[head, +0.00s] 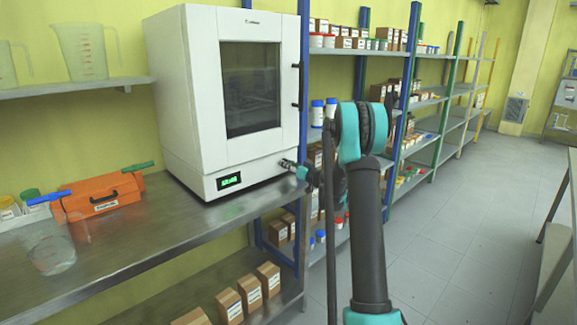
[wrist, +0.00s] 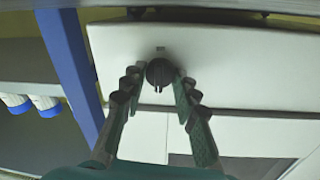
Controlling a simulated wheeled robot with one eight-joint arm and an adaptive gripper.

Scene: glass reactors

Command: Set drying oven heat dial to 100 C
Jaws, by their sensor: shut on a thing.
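The white drying oven (head: 176,88) stands on the metal bench with its windowed door closed. A green-lit display (head: 229,181) is at the lower left of its front; its digits are too small to read. In the wrist view the black round heat dial (wrist: 159,72) sits on the oven's white front panel (wrist: 230,68). My gripper (wrist: 160,79) is shut on the dial, with one finger on each side of it. In the head view my gripper (head: 288,165) is at the lower right of the oven front, and the dial is hidden there.
Blue-posted shelving (head: 303,70) with bottles and boxes stands close to the right. The grey floor (head: 440,245) on the right is open.

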